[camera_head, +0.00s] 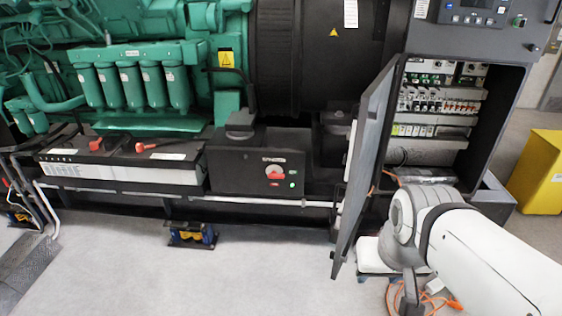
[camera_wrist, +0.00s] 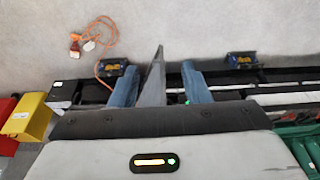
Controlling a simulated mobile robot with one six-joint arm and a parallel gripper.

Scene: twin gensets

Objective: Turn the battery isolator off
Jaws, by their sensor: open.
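The battery isolator (camera_head: 273,172) is a red rotary handle on a pale round plate, on the front of a black box (camera_head: 225,172) below the green engine. The handle looks roughly horizontal. A small green light shows to its right. My gripper (camera_wrist: 159,66) is open in the wrist view, its two bluish fingers apart. A grey upright panel edge, which looks like the open cabinet door (camera_wrist: 153,88), shows between the fingers; I cannot tell whether they touch it. In the head view my fingers are not clearly visible, and my arm is right of the door, away from the isolator.
The open cabinet door (camera_head: 368,165) stands between my arm and the isolator. The cabinet (camera_head: 490,130) holds breakers. Batteries with red terminal covers (camera_head: 120,172) sit left of the isolator box. An orange cable (camera_head: 440,300) lies on the floor.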

